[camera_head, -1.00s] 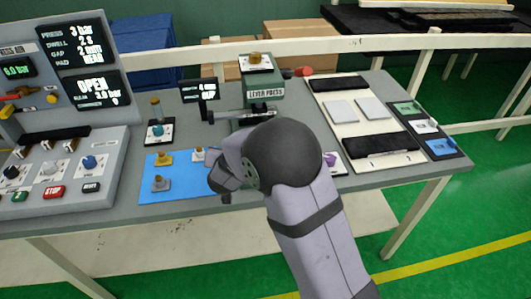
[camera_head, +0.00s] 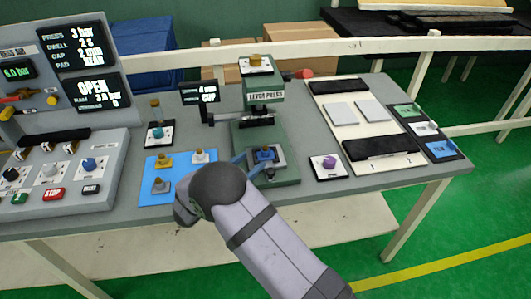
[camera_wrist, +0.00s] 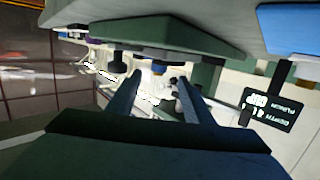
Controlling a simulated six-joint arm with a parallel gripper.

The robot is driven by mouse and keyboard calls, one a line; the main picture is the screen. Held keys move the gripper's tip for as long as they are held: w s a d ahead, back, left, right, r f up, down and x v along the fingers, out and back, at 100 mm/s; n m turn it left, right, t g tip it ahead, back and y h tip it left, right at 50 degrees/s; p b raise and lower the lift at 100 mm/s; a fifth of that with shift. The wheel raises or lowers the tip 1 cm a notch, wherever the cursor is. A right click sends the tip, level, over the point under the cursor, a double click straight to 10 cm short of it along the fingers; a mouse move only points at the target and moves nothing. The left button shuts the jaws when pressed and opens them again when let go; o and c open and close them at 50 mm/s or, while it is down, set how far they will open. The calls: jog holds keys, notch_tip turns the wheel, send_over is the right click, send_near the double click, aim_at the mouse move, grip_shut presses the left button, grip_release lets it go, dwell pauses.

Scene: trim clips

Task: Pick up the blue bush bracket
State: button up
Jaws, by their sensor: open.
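The blue bush bracket (camera_head: 264,155) sits on the base of the green lever press (camera_head: 266,97) in the head view. My gripper (camera_head: 249,163) is low at the near left of the bracket, its fingers pointing towards it and mostly hidden behind my wrist. In the wrist view, which is upside down, the two fingers of my gripper (camera_wrist: 160,78) are apart with nothing held between them. A small blue part, likely the bracket (camera_wrist: 159,68), shows between and beyond the fingertips. Whether a finger touches it, I cannot tell.
A small display (camera_head: 199,91) stands behind left, and the press lever (camera_head: 228,116) juts left above the base.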

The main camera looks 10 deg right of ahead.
aim_at(263, 152)
jog(key=shift+w+d, duration=0.25)
jog(key=shift+w+d+p, duration=0.25)
jog(key=shift+d+p, duration=0.1)
jog(key=shift+p, duration=0.05)
jog(key=p+x, duration=0.1)
jog(key=x, duration=0.2)
jog(key=shift+d+r+p, duration=0.1)
jog(key=shift+p, duration=0.3)
jog(key=shift+w+d+f, duration=0.2)
jog(key=shift+w+d, duration=0.15)
jog(key=shift+w, duration=0.1)
jog(key=shift+c, duration=0.4)
grip_shut()
jog(key=shift+r, duration=0.15)
